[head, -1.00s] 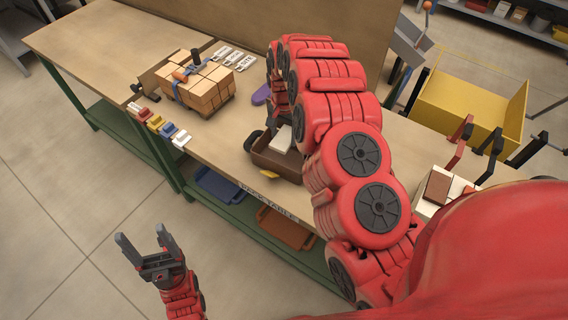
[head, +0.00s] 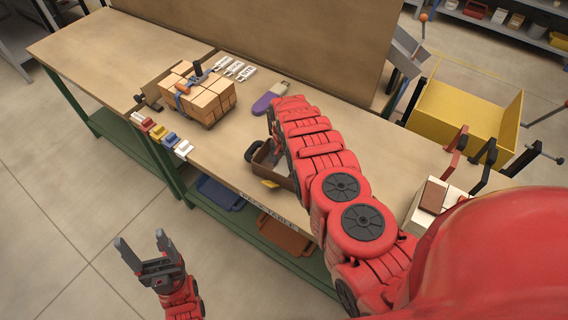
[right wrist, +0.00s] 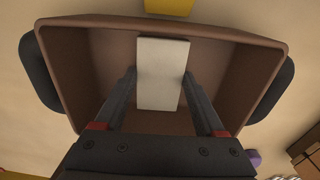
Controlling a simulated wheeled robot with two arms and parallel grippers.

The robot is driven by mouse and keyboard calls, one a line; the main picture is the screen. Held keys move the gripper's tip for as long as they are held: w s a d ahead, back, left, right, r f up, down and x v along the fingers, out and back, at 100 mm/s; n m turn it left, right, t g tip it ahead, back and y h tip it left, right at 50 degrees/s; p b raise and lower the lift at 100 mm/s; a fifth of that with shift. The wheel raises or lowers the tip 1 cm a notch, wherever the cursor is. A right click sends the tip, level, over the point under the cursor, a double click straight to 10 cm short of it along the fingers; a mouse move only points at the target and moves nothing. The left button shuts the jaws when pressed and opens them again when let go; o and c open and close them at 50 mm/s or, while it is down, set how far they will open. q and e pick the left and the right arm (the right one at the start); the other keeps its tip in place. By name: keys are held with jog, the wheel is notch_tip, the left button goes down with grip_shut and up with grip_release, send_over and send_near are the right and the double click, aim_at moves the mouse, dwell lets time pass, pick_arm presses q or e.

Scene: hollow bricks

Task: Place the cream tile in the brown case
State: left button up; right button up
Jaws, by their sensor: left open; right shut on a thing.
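The brown case (head: 257,168) sits on the workbench near its front edge, partly hidden behind my right arm. In the right wrist view the brown case (right wrist: 80,60) is open, with a dark handle at each side. My right gripper (right wrist: 161,84) points down into it, shut on the cream tile (right wrist: 163,72). The tile is over the case's floor; I cannot tell whether it touches the floor. The tile is hidden by my arm in the head view. My left gripper (head: 146,249) is open and empty, in front of the bench above the floor.
A stack of tan bricks (head: 207,101) stands at the back left. Several coloured clips (head: 160,133) line the front edge. A purple object (head: 264,103) lies behind the case. A yellow piece (right wrist: 170,6) lies beside the case. A yellow bin (head: 455,115) stands at the right.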

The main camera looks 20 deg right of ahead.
jog(key=shift+f, duration=0.2)
jog(key=shift+f+b, duration=0.15)
jog(key=shift+b, duration=0.15)
jog(key=o, duration=1.5)
jog(key=shift+r, duration=0.2)
